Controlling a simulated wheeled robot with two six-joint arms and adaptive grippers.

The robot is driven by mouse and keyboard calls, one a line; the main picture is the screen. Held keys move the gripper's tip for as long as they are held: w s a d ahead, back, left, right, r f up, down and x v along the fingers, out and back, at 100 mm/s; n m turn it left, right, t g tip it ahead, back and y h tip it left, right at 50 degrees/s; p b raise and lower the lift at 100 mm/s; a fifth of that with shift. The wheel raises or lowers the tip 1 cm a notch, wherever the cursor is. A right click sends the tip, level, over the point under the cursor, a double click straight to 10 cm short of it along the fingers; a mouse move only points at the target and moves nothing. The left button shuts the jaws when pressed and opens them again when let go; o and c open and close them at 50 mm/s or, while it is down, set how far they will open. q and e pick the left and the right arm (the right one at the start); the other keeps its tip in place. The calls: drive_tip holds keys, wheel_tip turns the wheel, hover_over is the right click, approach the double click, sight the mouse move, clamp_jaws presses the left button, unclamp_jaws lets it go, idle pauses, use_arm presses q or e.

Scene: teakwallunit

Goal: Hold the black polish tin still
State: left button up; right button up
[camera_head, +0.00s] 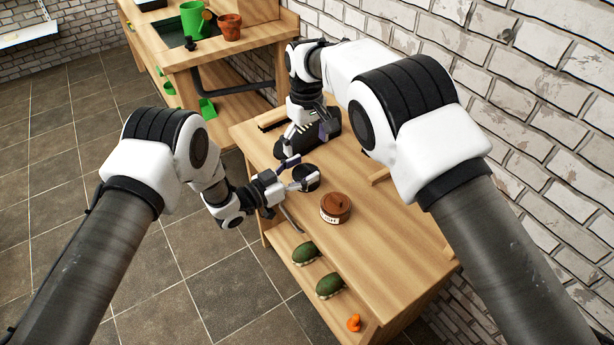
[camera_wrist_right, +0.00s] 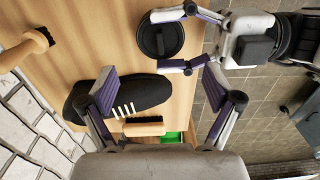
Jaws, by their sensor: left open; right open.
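The black polish tin (camera_head: 309,176) sits on the wooden bench top near its left edge. In the right wrist view the tin (camera_wrist_right: 160,38) is a round black disc at the top. My left gripper (camera_head: 300,173) is open, with one finger on each side of the tin; it also shows in the right wrist view (camera_wrist_right: 155,42). I cannot tell whether the fingers touch the tin. My right gripper (camera_head: 306,128) is open above a black shoe (camera_head: 322,136). In the right wrist view the shoe (camera_wrist_right: 140,92), with white laces, lies between and below my right fingers (camera_wrist_right: 158,84).
A brown lidded tin (camera_head: 336,208) stands nearby on the bench. A wooden-handled brush (camera_wrist_right: 28,47) and a small brush (camera_wrist_right: 143,128) lie near the shoe. Two green items (camera_head: 305,253) and an orange object (camera_head: 354,322) are on the lower shelf. The brick wall bounds the right side.

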sight(307, 166)
use_arm(q)
drive_tip(key=shift+w+d+f, duration=0.1)
drive_tip(key=shift+w+d, duration=0.35)
drive_tip(key=shift+d, duration=0.1)
use_arm(e)
drive_tip(key=shift+w+f, duration=0.1)
drive_tip(key=shift+w, duration=0.05)
use_arm(q)
drive_tip(key=shift+s, duration=0.1)
use_arm(e)
drive_tip(key=shift+s, duration=0.2)
use_arm(q)
clamp_jaws()
use_arm(e)
drive_tip(key=shift+w, duration=0.1)
drive_tip(key=c, duration=0.3)
drive_tip(key=shift+n, duration=0.3)
wheel_tip(307, 166, up, 5)
drive_tip(key=shift+d+f, duration=0.1)
drive_tip(key=c, duration=0.7)
wheel_tip(307, 166, down, 12)
drive_tip(key=shift+r, duration=0.1)
clamp_jaws()
